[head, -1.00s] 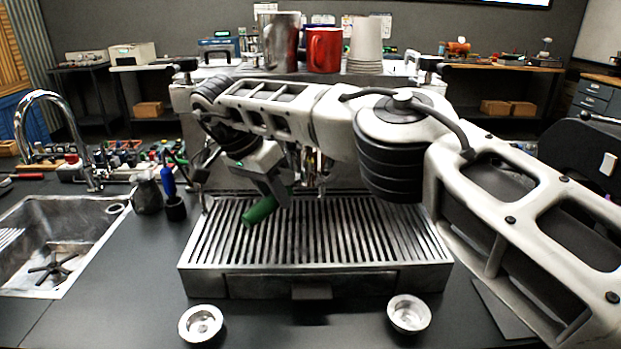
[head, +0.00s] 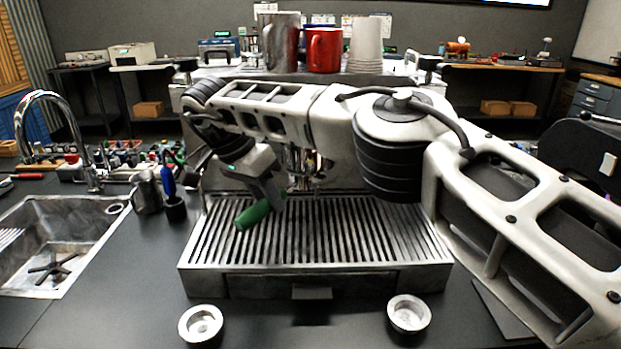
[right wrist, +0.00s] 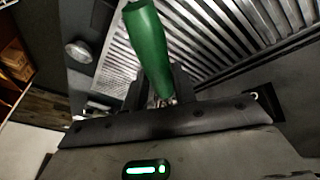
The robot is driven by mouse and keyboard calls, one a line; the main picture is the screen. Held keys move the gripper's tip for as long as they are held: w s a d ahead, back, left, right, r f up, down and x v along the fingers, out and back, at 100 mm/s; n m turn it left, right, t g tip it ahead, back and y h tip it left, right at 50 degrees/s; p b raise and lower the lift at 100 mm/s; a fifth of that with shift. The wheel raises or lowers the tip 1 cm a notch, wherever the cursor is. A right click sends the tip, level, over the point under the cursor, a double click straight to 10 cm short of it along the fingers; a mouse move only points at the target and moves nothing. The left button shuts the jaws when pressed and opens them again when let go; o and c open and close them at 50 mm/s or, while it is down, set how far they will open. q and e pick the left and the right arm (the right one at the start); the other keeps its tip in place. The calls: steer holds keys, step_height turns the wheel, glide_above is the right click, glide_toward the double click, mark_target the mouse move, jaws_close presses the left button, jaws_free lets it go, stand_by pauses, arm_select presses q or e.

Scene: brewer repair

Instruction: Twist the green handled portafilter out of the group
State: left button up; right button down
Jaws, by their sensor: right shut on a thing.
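The green handle of the portafilter (head: 252,215) sticks out toward the front left above the drip grate in the head view. It also shows in the right wrist view, where the green handle (right wrist: 147,48) rises between the jaws. My right gripper (head: 268,196) is shut on the portafilter near the inner end of its handle. The portafilter's head and the group are hidden behind my right arm, so I cannot tell whether they are joined. My left gripper is not in view.
The slatted drip tray (head: 320,245) lies below the gripper. Two small metal baskets (head: 200,324) (head: 409,314) stand on the counter in front. A steel jug (head: 281,42), a red mug (head: 323,50) and white cups (head: 366,42) stand on top of the machine. A sink (head: 62,240) is at left.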

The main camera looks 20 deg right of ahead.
steer(key=s+a, duration=0.6)
steer(key=a, duration=0.3)
steer(key=shift+a, duration=0.35)
stand_by(0.4)
steer(key=shift+d, duration=0.1)
